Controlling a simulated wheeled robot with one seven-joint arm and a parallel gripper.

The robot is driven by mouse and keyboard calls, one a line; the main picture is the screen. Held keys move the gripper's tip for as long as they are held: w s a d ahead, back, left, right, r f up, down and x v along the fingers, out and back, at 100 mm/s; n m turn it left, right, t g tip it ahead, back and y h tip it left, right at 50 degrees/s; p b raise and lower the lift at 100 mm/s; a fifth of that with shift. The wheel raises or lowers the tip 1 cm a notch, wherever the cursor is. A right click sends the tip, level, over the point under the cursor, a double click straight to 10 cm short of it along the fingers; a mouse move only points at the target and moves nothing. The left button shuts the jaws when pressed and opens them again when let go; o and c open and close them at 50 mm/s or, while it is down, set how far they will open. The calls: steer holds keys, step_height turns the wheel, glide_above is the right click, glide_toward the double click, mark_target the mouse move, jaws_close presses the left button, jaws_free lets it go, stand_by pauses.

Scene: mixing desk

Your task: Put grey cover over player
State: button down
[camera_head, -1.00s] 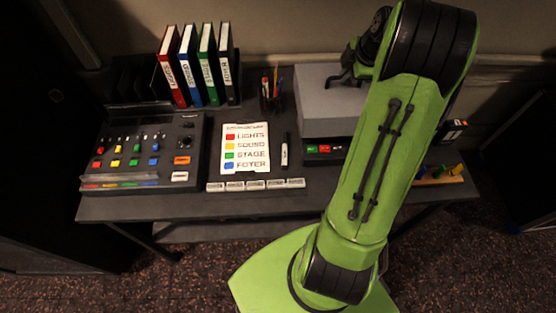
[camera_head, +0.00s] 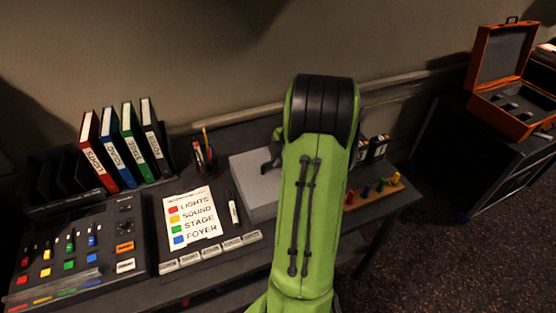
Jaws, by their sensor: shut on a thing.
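The grey cover (camera_head: 252,192) is a box-like shape on the desk, right of the pen and sign, partly behind my arm. My gripper (camera_head: 268,166) is at the top of the cover and shut on it; my arm hides most of the contact. The player does not show now. The cover stands where the player's front with red and green buttons showed earlier. I cannot tell how fully the cover encloses it or whether its lower edge touches the desk.
The mixing console (camera_head: 75,250), the colour-labelled sign (camera_head: 192,217), the marker pen (camera_head: 234,211) and a pen cup (camera_head: 204,158) lie left of the cover. Upright binders (camera_head: 127,145) stand behind. A wooden strip with coloured pegs (camera_head: 375,192) is at right. An open orange case (camera_head: 510,110) stands further right.

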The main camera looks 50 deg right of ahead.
steer(key=shift+f, duration=0.1)
steer(key=shift+f, duration=0.15)
steer(key=c, duration=1.2)
jaws_free()
steer(key=shift+b, duration=0.3)
